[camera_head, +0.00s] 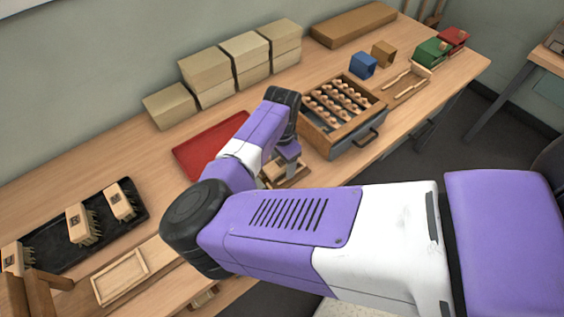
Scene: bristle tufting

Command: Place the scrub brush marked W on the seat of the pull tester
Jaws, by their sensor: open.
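Several scrub brushes with pale wooden blocks and dark bristles are in the left part of the view. One brush (80,222) and another brush (119,201) stand on a black tray (52,250), and a further brush (14,258) is at the left edge. Their dark marks are too small to read, so I cannot tell which is W. My gripper (284,168) is open and points down at mid-bench, close over a small wooden piece (273,171). My arm partly hides this piece, and I cannot tell whether it is the pull tester's seat.
A red tray (205,148) lies behind my arm. A drawer box (330,125) with rows of small pieces stands right of my gripper. Stacked boxes (207,75) line the wall. A shallow wooden frame (121,277) and dark wooden posts (40,293) are at lower left.

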